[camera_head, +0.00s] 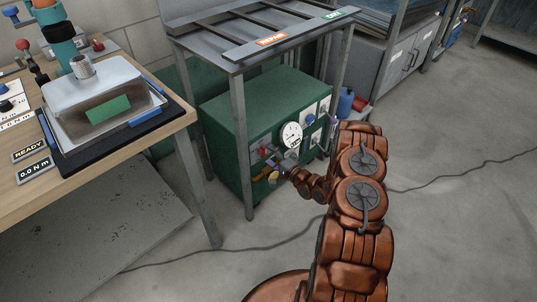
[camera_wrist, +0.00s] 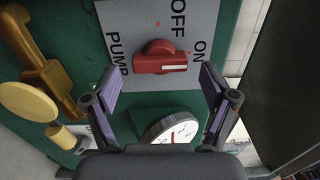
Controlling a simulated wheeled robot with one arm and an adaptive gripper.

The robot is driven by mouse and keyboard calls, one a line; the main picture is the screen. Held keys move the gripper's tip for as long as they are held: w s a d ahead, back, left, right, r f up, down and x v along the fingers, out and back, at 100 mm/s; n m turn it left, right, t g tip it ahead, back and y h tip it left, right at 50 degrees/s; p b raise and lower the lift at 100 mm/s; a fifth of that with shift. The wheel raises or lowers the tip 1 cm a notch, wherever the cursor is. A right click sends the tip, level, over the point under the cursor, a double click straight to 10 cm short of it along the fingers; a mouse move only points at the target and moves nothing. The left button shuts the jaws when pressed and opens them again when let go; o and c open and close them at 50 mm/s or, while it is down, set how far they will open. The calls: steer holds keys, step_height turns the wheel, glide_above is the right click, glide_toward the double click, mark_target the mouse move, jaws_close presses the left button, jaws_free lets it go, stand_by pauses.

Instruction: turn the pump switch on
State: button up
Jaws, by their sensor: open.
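The pump switch (camera_wrist: 158,57) is a red knob on a grey plate (camera_wrist: 118,22) marked PUMP, OFF and ON, seen in the wrist view. A white line on the knob points right in the picture, closer to the ON label than to OFF; I cannot tell its exact setting. My gripper (camera_wrist: 157,77) is open, with one finger on each side below the knob and nothing visible between them. Contact with the knob is not clear. In the head view my gripper (camera_head: 277,165) is at the front of the green cabinet (camera_head: 240,112).
A yellow lever (camera_wrist: 45,75) and a yellow round knob (camera_wrist: 27,101) are left of the plate. A grey rack (camera_head: 245,120) stands over the cabinet. A workbench (camera_head: 100,170) is at left; floor at right is clear except for a cable.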

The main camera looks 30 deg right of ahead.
steer(key=v, duration=1.1)
stand_by(0.5)
